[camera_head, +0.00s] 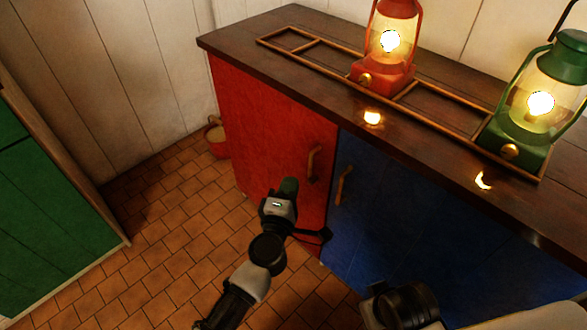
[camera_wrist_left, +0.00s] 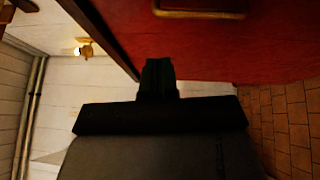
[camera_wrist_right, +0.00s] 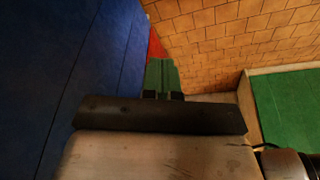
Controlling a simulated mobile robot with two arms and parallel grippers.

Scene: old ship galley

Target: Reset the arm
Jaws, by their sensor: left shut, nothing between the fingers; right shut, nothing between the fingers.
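My left gripper (camera_head: 288,186) is in front of the red cupboard door (camera_head: 270,130), left of its handle (camera_head: 314,163). It is shut and holds nothing. In the left wrist view its closed dark fingers (camera_wrist_left: 158,68) point past the red door, whose handle (camera_wrist_left: 200,12) shows at the top. My right gripper (camera_wrist_right: 162,75) shows in the right wrist view, shut and empty, beside the blue cupboard door (camera_wrist_right: 70,80). In the head view only a dark part of my right arm shows at the bottom; its fingertips cannot be made out there.
A red lantern (camera_head: 392,45) and a green lantern (camera_head: 535,100) stand lit in a wooden rack (camera_head: 285,36) on the dark counter (camera_head: 240,42). A bucket (camera_head: 216,140) sits at the cupboard's left end. A green cabinet (camera_head: 50,220) stands left. Tiled floor (camera_head: 160,240) between is clear.

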